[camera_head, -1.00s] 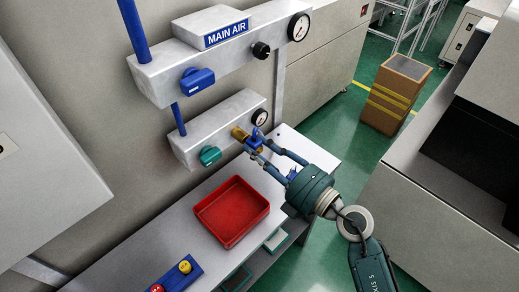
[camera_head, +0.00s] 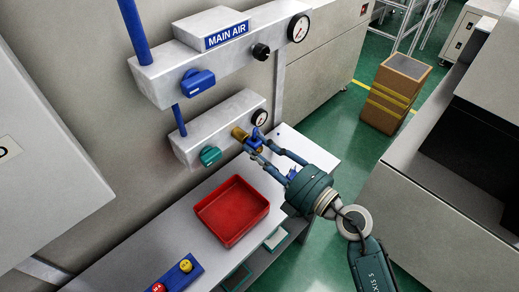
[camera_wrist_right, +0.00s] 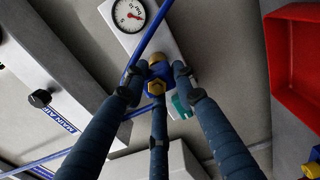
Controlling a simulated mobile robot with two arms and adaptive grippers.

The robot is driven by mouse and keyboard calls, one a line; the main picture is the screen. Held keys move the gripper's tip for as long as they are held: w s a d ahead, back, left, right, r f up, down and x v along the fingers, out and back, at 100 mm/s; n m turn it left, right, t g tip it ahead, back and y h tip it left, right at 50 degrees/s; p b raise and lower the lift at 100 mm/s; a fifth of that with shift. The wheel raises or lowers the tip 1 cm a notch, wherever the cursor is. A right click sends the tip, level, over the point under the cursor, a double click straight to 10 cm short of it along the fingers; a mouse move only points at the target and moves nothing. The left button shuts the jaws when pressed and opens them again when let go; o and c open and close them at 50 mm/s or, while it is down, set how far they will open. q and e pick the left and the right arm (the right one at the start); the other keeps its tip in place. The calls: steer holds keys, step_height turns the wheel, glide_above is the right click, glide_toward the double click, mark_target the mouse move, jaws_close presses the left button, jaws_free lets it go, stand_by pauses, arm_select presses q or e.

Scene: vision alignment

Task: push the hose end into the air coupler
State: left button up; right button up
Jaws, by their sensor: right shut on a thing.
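The brass air coupler (camera_head: 239,133) sticks out from the right end of the lower grey air block (camera_head: 222,125), below a small gauge. My right gripper (camera_head: 256,143) is at the coupler's front, its fingers shut on the blue hose end (camera_head: 257,134). In the right wrist view the fingers (camera_wrist_right: 157,88) close around a brass and blue piece in front of the grey block, with the blue hose (camera_wrist_right: 150,42) running past the gauge. The fingers cover much of the joint, so I cannot tell how deep the hose end sits. My left gripper is not in view.
A red tray (camera_head: 232,211) stands on the bench (camera_head: 150,248) below the coupler; it also shows in the right wrist view (camera_wrist_right: 292,65). A green knob (camera_head: 210,156) is left of the coupler. The MAIN AIR block (camera_head: 215,62) is above. A button box (camera_head: 177,276) sits nearer.

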steer(key=shift+p, duration=0.4)
steer(key=shift+w+a, duration=0.3)
steer(key=shift+w, duration=0.05)
stand_by(0.6)
steer(key=o, duration=1.1)
steer(key=shift+o, duration=0.2)
steer(key=v, duration=1.2)
steer(key=shift+r, duration=0.1)
